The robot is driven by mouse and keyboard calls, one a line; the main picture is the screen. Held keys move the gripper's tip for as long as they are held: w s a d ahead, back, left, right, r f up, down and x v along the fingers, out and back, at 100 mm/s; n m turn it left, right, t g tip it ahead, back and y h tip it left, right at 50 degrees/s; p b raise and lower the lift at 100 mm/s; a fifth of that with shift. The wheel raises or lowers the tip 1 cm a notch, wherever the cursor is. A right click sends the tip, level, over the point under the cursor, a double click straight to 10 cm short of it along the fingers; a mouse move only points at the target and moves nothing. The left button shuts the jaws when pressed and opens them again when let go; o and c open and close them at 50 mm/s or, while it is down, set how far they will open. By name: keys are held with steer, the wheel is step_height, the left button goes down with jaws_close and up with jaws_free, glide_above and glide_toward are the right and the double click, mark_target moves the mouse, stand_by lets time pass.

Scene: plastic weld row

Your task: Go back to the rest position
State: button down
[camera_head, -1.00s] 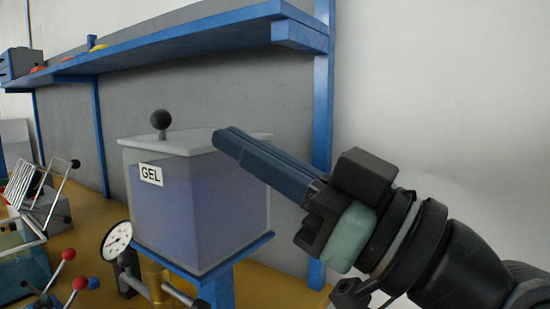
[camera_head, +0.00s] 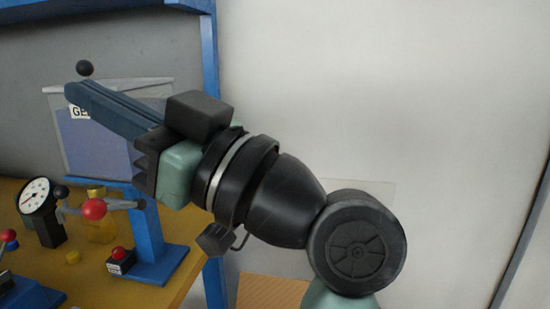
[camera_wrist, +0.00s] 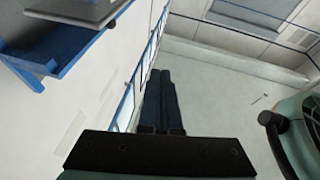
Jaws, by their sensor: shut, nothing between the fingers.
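My gripper (camera_head: 72,92) is in the upper left of the head view, with its long blue fingers together and nothing between them. The fingers point left and pass in front of the GEL tank (camera_head: 95,150), covering part of its label and wall. In the wrist view the dark fingers of my gripper (camera_wrist: 160,72) lie side by side, with pale floor and wall beyond them. My arm runs from the gripper down to the lower right of the head view.
A yellow bench (camera_head: 85,265) at the lower left carries a dial gauge (camera_head: 37,196), a red-knobbed lever (camera_head: 94,209) and a red button box (camera_head: 120,259). A blue post (camera_head: 211,150) stands behind my gripper. The pale wall at right is clear.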

steer(key=w+d+m+t+h, duration=0.55)
steer(key=m+t+h, duration=0.25)
steer(key=t, duration=0.4)
steer(key=s+d+r+m+t+h, duration=0.65)
steer(key=s+d+t+h, duration=0.2)
steer(key=h, duration=0.45)
step_height(320, 180, up, 30)
steer(key=p, duration=3.1)
steer(key=shift+s+d+r, duration=0.2)
steer(key=shift+d, duration=0.15)
steer(key=shift+m, duration=0.25)
